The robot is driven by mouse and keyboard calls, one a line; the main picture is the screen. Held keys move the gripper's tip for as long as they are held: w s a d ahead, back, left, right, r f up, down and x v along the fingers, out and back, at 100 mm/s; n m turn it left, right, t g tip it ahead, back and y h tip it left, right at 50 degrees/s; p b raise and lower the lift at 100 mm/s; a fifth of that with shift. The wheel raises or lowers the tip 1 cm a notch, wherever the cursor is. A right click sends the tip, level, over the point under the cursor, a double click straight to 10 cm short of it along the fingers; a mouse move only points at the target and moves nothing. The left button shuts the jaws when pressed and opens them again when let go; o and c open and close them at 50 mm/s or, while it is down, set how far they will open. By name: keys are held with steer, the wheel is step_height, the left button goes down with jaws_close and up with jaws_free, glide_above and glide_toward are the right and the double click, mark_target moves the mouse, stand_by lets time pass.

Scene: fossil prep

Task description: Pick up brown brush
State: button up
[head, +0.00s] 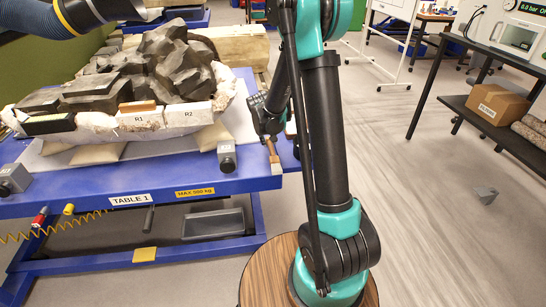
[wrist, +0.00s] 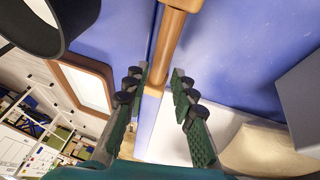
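The brown brush (head: 273,158) lies along the right edge of the blue table, with a brown handle and a paler band. In the wrist view a brown, rod-like length of the brush (wrist: 168,38) runs from the top down to the space between the fingertips. My gripper (head: 268,125) is over the table's right edge, just behind the brush in the head view. In the wrist view the gripper (wrist: 158,82) has its green-padded fingers apart, one on each side of the brush's near end. I cannot tell whether either finger touches it.
The blue table (head: 225,185) bears a dark fossil block (head: 165,65) in white jacketing, propped on cream bags (head: 97,153). The floor (head: 430,220) to the right is mostly open.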

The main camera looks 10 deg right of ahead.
mark_target(270, 144)
steer(key=shift+x, duration=1.55)
steer(key=shift+c, duration=0.6)
jaws_close()
steer(key=shift+r, duration=0.1)
step_height(270, 144, up, 20)
